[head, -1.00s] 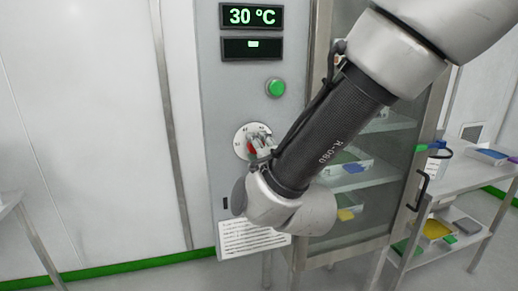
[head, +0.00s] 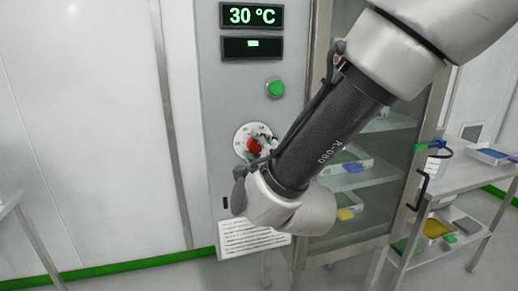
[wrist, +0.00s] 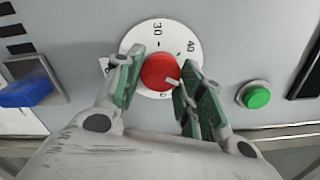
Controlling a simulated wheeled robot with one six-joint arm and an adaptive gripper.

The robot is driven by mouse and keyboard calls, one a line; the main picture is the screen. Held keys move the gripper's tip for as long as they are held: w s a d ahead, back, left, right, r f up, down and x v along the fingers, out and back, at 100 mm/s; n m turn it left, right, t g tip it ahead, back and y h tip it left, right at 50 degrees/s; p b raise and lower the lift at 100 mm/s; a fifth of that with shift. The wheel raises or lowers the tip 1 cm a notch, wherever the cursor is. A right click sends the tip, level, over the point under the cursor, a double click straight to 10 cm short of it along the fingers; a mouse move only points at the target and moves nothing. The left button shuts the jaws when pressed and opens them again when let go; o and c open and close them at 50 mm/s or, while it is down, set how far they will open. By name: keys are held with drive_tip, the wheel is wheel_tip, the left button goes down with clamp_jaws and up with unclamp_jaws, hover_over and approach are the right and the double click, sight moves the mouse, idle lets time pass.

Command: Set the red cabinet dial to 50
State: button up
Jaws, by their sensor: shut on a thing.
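The red dial (head: 254,146) sits on a round white scale plate on the grey cabinet panel. In the wrist view the red dial (wrist: 158,72) has a white pointer line directed to the lower right, past the 40 mark. The 30 and 40 marks show; the scale behind the right finger is hidden. My gripper (wrist: 157,88) has its two green-padded fingers on either side of the dial and is shut on it. In the head view my gripper (head: 266,148) partly covers the plate. The cabinet display (head: 252,16) reads 30 °C.
A green button (head: 275,88) is above the dial; it also shows in the wrist view (wrist: 257,97). A glass-door cabinet (head: 322,130) stands to the right, with a black handle (head: 421,189). A paper notice (head: 253,239) is below the dial.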

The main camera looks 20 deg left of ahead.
drive_tip(key=shift+f, duration=0.1)
drive_tip(key=o, duration=1)
drive_tip(key=shift+s, duration=0.1)
drive_tip(key=v, duration=1.2)
